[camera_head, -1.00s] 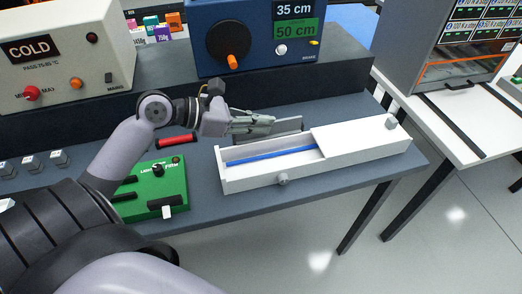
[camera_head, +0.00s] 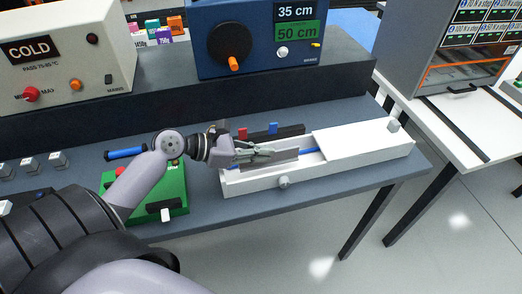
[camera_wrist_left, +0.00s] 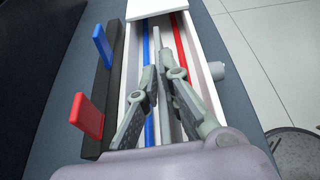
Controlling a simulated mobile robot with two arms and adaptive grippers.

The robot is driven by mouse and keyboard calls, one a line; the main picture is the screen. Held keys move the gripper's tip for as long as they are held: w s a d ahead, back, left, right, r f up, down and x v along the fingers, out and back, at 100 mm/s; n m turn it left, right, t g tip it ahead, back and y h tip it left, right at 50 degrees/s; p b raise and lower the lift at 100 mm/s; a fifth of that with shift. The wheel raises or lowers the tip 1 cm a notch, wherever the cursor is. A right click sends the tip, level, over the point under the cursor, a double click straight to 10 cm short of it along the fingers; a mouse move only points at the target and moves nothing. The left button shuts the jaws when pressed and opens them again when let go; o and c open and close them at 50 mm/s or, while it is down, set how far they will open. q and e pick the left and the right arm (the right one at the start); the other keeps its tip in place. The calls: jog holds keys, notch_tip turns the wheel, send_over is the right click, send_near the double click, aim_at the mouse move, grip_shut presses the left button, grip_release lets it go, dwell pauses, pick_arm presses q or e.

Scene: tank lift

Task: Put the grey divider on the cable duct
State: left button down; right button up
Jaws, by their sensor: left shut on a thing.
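The white cable duct (camera_head: 365,140) lies on the dark bench, with its left section open and its right section covered. A blue cable (camera_wrist_left: 148,135) and a red cable (camera_wrist_left: 178,42) run along its channel in the left wrist view. My left gripper (camera_head: 271,153) is shut on the grey divider (camera_head: 286,157), a thin plate aligned lengthwise with the duct. The divider is over or within the open channel, between the two cables in the wrist view (camera_wrist_left: 157,45). Whether it touches the duct floor is unclear. My right gripper is not in view.
A black rail (camera_head: 292,131) with a red tab (camera_wrist_left: 87,116) and a blue tab (camera_wrist_left: 102,45) lies behind the duct. A green box (camera_head: 172,190) stands left of the duct. A blue device (camera_head: 260,35) and a COLD box (camera_head: 60,50) stand behind.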

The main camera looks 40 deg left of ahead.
pick_arm(q)
jog(key=shift+f, duration=0.25)
jog(key=shift+s+d+f, duration=0.15)
jog(key=shift+f, duration=0.2)
jog(key=c, duration=1.8)
grip_release()
jog(key=shift+s+f, duration=0.1)
jog(key=shift+f, duration=0.2)
jog(key=shift+r, duration=0.25)
jog(key=v, duration=0.8)
jog(key=r+v, duration=0.1)
jog(key=v, duration=0.3)
jog(key=shift+w+r, duration=0.15)
jog(key=shift+w, duration=0.05)
